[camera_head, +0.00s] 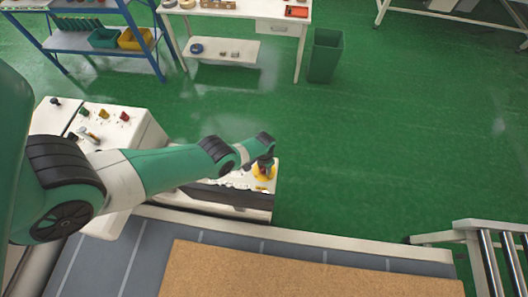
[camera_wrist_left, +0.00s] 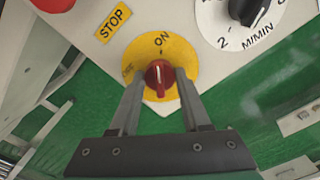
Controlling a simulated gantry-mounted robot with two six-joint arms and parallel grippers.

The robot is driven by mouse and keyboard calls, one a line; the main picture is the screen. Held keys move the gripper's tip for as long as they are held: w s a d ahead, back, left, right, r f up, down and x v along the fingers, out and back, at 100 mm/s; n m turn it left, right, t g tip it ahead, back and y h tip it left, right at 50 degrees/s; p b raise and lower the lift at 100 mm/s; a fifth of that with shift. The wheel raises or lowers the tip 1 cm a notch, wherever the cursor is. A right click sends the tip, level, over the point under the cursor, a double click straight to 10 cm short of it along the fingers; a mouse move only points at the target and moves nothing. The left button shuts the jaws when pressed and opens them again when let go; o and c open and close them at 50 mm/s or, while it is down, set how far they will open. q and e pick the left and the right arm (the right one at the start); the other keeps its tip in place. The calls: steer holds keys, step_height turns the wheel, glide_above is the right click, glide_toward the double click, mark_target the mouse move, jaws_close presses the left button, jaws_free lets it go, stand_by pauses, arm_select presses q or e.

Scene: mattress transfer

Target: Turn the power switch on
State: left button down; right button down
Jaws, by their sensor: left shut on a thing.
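The power switch is a red knob (camera_wrist_left: 160,76) with a pale line on it, on a round yellow plate (camera_wrist_left: 143,52). The plate reads ON at its top; a worn label, probably OFF, is at its left. The pale line runs roughly up and down in the left wrist view, with ON above it. My left gripper (camera_wrist_left: 159,82) has one finger on each side of the knob and is shut on it. In the head view the yellow plate (camera_head: 263,176) shows at the panel's right end, partly hidden under my left gripper (camera_head: 265,161). My right gripper is not in view.
A STOP label (camera_wrist_left: 114,23), a red button and a black dial (camera_wrist_left: 249,10) are near the switch. A brown mattress (camera_head: 310,275) lies in front, below the panel. A workbench (camera_head: 245,8), shelf and green bin (camera_head: 326,57) stand behind.

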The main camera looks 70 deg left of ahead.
arm_select(q)
steer(key=shift+m, duration=0.8)
steer(key=shift+c, duration=1.8)
jaws_free()
steer(key=shift+r, duration=0.1)
